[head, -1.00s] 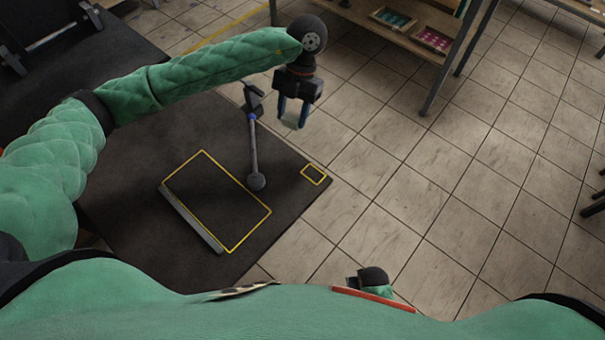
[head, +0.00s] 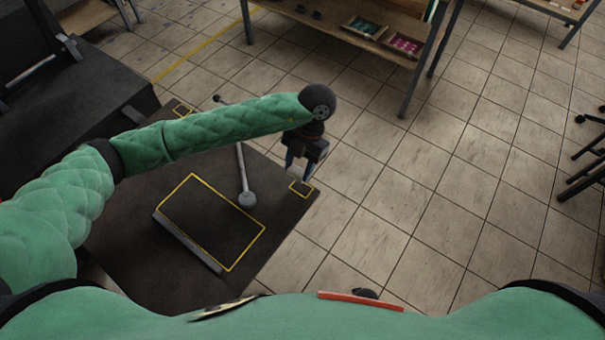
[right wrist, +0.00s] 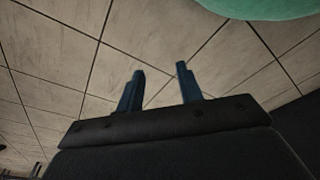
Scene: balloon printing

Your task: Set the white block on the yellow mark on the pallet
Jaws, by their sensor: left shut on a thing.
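My left gripper (head: 299,169) is shut on the white block (head: 298,174), which shows small between its blue fingers. Block and gripper are over the right corner of the dark pallet (head: 140,255), just above the small yellow square mark (head: 301,189) in the picture. I cannot tell whether the block touches the pallet. In the right wrist view my right gripper (right wrist: 160,72) is open and empty, with bare floor tiles beyond it.
A wooden shelf (head: 370,20) with trays stands at the back.

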